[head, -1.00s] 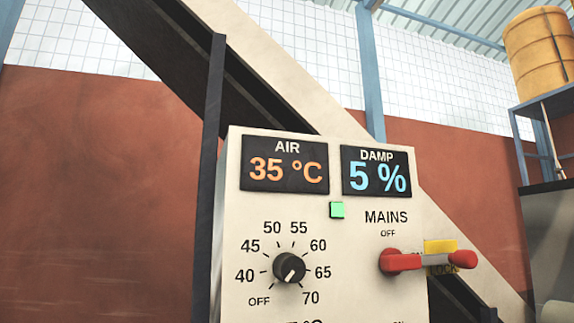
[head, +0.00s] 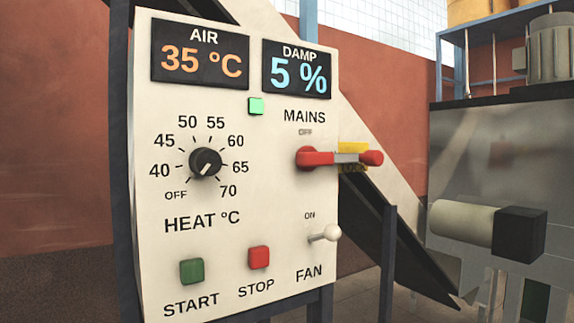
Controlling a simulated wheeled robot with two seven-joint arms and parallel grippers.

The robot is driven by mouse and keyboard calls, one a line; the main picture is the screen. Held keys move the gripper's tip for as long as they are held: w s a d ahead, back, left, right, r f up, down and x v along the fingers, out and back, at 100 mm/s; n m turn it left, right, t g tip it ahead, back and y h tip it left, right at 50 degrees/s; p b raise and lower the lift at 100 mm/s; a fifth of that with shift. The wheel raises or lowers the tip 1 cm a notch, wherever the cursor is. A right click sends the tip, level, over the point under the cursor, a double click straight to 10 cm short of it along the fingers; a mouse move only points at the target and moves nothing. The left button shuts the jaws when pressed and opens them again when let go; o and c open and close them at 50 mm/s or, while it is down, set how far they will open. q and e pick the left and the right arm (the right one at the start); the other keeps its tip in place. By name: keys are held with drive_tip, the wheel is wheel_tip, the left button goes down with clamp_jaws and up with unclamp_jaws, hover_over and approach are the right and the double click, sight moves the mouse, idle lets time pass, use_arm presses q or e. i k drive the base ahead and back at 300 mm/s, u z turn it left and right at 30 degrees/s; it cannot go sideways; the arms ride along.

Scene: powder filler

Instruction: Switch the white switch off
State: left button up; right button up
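The white switch (head: 326,233) is a small lever with a round white knob at the lower right of the control panel (head: 240,220) in the head view. It sits between the word ON above it and the word FAN below it. Its lever points to the right and slightly up, out from the panel. I cannot tell for certain which position it is in. Neither of my grippers shows in the head view.
The panel also bears a black heat knob (head: 205,162), a green START button (head: 192,271), a red STOP button (head: 259,257) and a red MAINS handle (head: 318,158) above the switch. A motor with a black end (head: 519,234) stands to the right.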

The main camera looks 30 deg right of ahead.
sight(332, 232)
drive_tip(key=k, duration=1.35)
drive_tip(key=z, duration=0.3)
drive_tip(key=i, duration=0.3)
drive_tip(key=z, duration=0.9)
drive_tip(key=i, duration=0.8)
drive_tip(key=u, duration=0.05)
